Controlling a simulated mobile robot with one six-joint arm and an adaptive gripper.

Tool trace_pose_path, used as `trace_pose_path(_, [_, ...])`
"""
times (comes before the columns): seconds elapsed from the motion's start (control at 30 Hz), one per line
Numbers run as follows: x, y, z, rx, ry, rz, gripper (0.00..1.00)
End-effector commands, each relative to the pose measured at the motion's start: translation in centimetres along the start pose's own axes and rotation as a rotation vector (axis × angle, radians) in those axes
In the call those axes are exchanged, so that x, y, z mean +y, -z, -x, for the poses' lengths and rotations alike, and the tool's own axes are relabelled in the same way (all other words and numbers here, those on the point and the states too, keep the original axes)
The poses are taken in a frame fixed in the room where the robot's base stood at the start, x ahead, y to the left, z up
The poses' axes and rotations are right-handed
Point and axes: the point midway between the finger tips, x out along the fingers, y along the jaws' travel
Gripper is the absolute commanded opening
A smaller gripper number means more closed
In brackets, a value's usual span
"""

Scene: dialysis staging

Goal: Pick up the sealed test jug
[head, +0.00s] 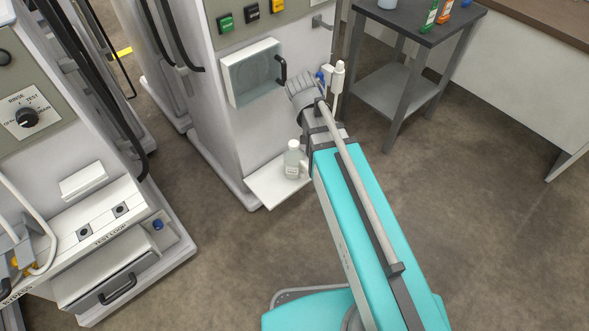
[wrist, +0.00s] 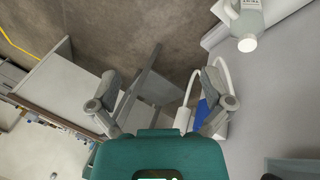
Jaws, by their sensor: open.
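The capped jug (head: 293,161), a pale translucent bottle with a white label, stands upright on a small white shelf (head: 262,194) on the front of the machine. In the wrist view the jug (wrist: 246,17) is at the upper right, cut off by the top edge, its white cap pointing downward in the picture. My gripper (wrist: 162,88) is open, its fingers spread with nothing between them. The jug is apart from it, outside the fingers. In the head view my turquoise arm reaches beside the jug, and the fingers cannot be made out.
The machine has a cabinet door (head: 255,73) with a black handle above the shelf. A grey side table (head: 405,32) with bottles stands at the upper right. Another machine with a drawer (head: 112,284) stands at the left. Open floor (head: 480,215) lies at the right.

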Motion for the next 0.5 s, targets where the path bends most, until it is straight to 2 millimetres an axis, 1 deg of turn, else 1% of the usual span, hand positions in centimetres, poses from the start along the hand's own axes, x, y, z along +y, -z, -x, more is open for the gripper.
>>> trace_pose_path(0.03, [-1.2, 0.2, -1.6, 0.013, -0.016, -0.017, 1.0])
trace_pose_path(0.5, [-7.4, 1.5, -6.8, 0.165, -0.153, -0.21, 1.0])
